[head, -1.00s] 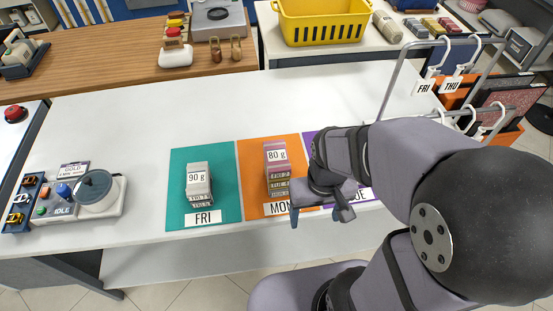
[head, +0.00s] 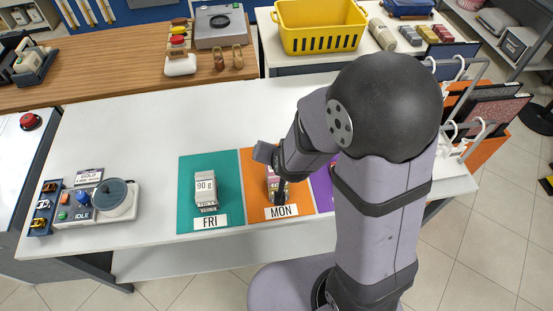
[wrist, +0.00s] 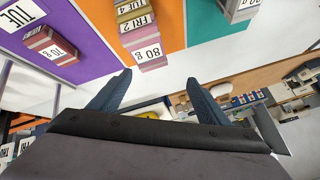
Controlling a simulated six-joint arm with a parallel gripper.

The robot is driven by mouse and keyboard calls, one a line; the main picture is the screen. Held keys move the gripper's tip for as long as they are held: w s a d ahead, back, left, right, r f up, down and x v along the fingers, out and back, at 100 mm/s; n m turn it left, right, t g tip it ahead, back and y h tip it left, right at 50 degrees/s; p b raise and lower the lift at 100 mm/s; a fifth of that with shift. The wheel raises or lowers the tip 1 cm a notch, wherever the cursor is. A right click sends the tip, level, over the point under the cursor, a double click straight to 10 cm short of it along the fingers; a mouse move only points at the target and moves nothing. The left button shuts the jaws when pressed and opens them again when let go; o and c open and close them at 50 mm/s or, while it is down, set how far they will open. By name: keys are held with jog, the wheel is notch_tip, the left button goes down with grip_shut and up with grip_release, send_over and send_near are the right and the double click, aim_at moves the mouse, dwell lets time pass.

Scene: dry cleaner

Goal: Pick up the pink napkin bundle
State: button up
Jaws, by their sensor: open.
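A stack of small bundles stands on the orange MON mat (head: 256,208). In the wrist view its pink bundle (wrist: 150,63) with an 80 g label is at the end nearest my fingers, with grey and yellowish bundles behind it. The head view shows only part of the stack (head: 279,187), as my wrist covers the rest. My gripper (wrist: 158,78) is open and empty, its fingertips just short of the pink bundle in the wrist view. A red-pink striped bundle (wrist: 48,45) lies on the purple TUE mat (wrist: 95,62), hidden by my arm in the head view.
A grey 90 g stack (head: 205,188) stands on the teal FRI mat (head: 228,170) left of the orange one. A scale device (head: 115,200) sits at the table's left. A hanger rail (head: 478,100) stands at the right. The white table (head: 150,125) behind the mats is clear.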

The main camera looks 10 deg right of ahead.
jog(key=w+f+t, duration=0.1)
jog(key=w+f+t+b, duration=0.1)
jog(key=f, duration=0.1)
jog(key=w+d+f+h, duration=0.1)
jog(key=shift+w+f+n+t, duration=0.2)
jog(key=shift+f+n+t, duration=0.1)
jog(key=shift+n+t, duration=0.1)
jog(key=shift+w+d+f+n+t+b, duration=0.1)
jog(key=shift+f+n+t+b, duration=0.2)
jog(key=shift+f+t+b, duration=0.4)
jog(key=shift+f+n+t, duration=0.4)
jog(key=shift+n+t, duration=0.1)
jog(key=shift+t, duration=0.2)
jog(key=shift+s+f+n+t+b, duration=0.25)
jog(key=shift+s+n+t+b, duration=0.05)
jog(key=shift+s, duration=0.1)
jog(key=shift+s+f+n+t, duration=0.25)
jog(key=shift+s+n+t, duration=0.25)
jog(key=shift+s+t, duration=0.1)
jog(key=shift+s+a+n+t+b, duration=0.25)
jog(key=shift+s+n+t+b, duration=0.15)
jog(key=shift+s+n+t, duration=0.15)
jog(key=shift+r, duration=0.1)
jog(key=shift+w, duration=0.1)
